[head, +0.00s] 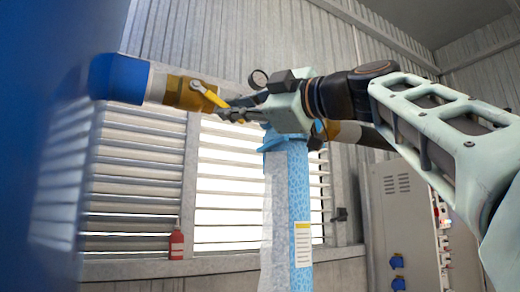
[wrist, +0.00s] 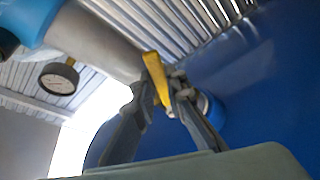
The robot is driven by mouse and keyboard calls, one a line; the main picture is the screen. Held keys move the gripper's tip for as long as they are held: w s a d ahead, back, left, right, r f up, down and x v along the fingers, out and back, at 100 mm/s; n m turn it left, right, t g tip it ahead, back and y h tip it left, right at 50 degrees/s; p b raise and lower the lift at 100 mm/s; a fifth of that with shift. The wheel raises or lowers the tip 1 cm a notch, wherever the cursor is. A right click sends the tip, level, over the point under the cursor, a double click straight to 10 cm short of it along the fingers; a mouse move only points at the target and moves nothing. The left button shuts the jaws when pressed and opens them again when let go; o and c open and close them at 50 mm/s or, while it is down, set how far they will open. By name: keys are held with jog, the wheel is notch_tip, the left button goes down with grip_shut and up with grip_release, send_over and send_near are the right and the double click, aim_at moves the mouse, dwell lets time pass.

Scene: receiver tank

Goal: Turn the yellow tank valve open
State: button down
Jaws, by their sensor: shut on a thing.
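The yellow tank valve handle (head: 209,95) sits on a brass valve body (head: 183,92) in the pipe at upper left of the head view. The handle slants down to the right from the valve body. My gripper (head: 228,113) is shut on the handle's outer part. In the wrist view the yellow handle (wrist: 157,78) stands between the two fingers of my gripper (wrist: 160,90), which press on it from both sides. The fingers hide part of the handle.
The blue tank (head: 38,120) fills the left side. A blue pipe elbow (head: 119,78) joins the valve. A pressure gauge (head: 258,79) stands close behind my gripper. A red bottle (head: 176,242) stands on the window ledge.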

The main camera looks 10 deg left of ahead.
jog(key=shift+w+d+r+n+g+p, duration=0.1)
jog(key=shift+d+r+n+g+p, duration=0.15)
jog(key=shift+r+n+p, duration=0.3)
jog(key=shift+a+n, duration=0.1)
jog(key=shift+n, duration=0.15)
jog(key=c, duration=1.9)
grip_release()
jog(key=shift+c, duration=0.2)
jog(key=shift+f, duration=0.1)
jog(key=v, duration=0.8)
